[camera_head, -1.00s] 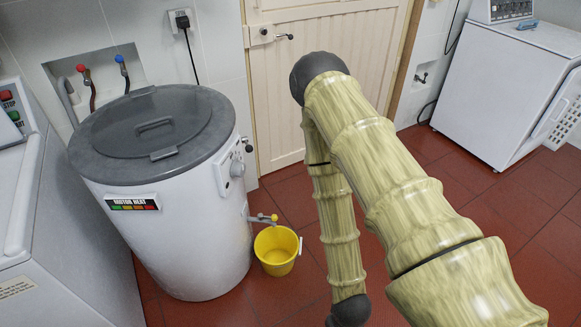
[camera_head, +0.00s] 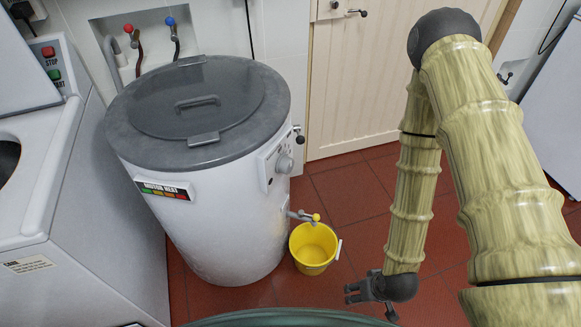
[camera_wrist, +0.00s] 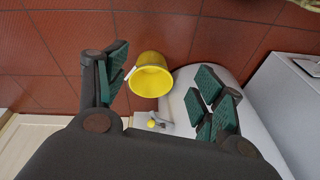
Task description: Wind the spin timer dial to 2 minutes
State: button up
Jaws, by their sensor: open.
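The spin timer dial (camera_head: 285,163) is a small grey knob on a pale panel on the right side of the white spin drum (camera_head: 215,225). Its markings are too small to read. My gripper (camera_head: 368,302) is at the lower middle of the head view, below and right of the dial and well apart from it. In the wrist view my gripper (camera_wrist: 165,78) is open with nothing between its green-padded fingers. The drum (camera_wrist: 182,88) shows there behind the right finger, but I cannot make out the dial.
A yellow bucket (camera_head: 313,247) stands on the red floor below the drum's tap (camera_head: 304,216), near my gripper. A white washing machine (camera_head: 60,230) stands at left. Red floor right of the bucket is clear.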

jog(key=w+a+n+t+y+b, duration=0.35)
jog(key=w+b, duration=0.25)
jog(key=w, duration=0.7)
jog(key=n+t+y+b, duration=0.2)
jog(key=n+y+b, duration=0.85)
jog(key=b, duration=0.45)
send_near(291, 166)
jog(key=shift+y, duration=0.3)
jog(key=x, duration=0.3)
jog(key=b+x, duration=0.1)
jog(key=x, duration=0.2)
jog(key=b+x, duration=0.1)
jog(key=x, duration=0.3)
jog(key=shift+f, duration=0.3)
jog(key=c, duration=1)
